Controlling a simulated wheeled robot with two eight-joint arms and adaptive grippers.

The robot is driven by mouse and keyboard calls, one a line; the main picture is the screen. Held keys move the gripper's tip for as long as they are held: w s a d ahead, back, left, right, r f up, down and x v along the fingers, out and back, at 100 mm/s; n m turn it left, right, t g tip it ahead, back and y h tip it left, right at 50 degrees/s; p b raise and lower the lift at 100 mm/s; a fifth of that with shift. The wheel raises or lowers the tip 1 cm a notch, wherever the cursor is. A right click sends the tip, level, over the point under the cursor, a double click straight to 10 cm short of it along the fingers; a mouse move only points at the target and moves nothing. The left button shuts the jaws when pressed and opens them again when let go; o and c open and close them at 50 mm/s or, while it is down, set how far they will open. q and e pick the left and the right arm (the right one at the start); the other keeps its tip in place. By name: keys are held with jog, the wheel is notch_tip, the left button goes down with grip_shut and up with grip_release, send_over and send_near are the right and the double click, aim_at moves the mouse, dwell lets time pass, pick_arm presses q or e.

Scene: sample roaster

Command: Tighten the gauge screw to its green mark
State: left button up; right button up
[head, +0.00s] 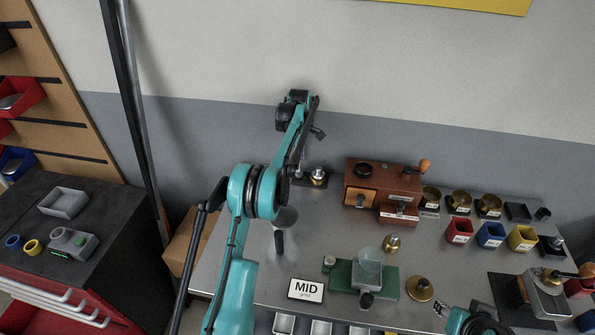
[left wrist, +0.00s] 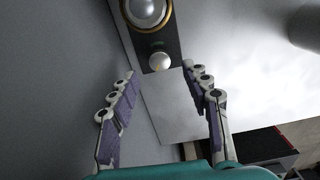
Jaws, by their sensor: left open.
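The gauge (head: 318,177) stands on a small dark base at the back of the steel bench, left of the brown wooden box. In the left wrist view the gauge (left wrist: 147,12) has a gold ring and a shiny domed face, cut by the top edge. A round silver screw knob (left wrist: 159,61) sits on its black plate. My left gripper (left wrist: 159,72) is open, its fingers on either side of the knob in the picture, with no contact visible. In the head view my left gripper (head: 318,132) is small and partly hidden by its arm.
The brown wooden box (head: 384,184) stands right of the gauge. A dark-handled round tool (head: 280,240), a MID sign (head: 305,290) and a green stand (head: 340,275) are nearer. Coloured cups (head: 490,236) fill the right side. The wall (head: 400,140) rises close behind.

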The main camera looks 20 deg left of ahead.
aim_at(299, 174)
pick_arm(q)
notch_tip(299, 174, down, 5)
jog(key=shift+f+b, duration=0.1)
jog(key=shift+b, duration=0.55)
jog(key=shift+c, duration=0.4)
grip_shut()
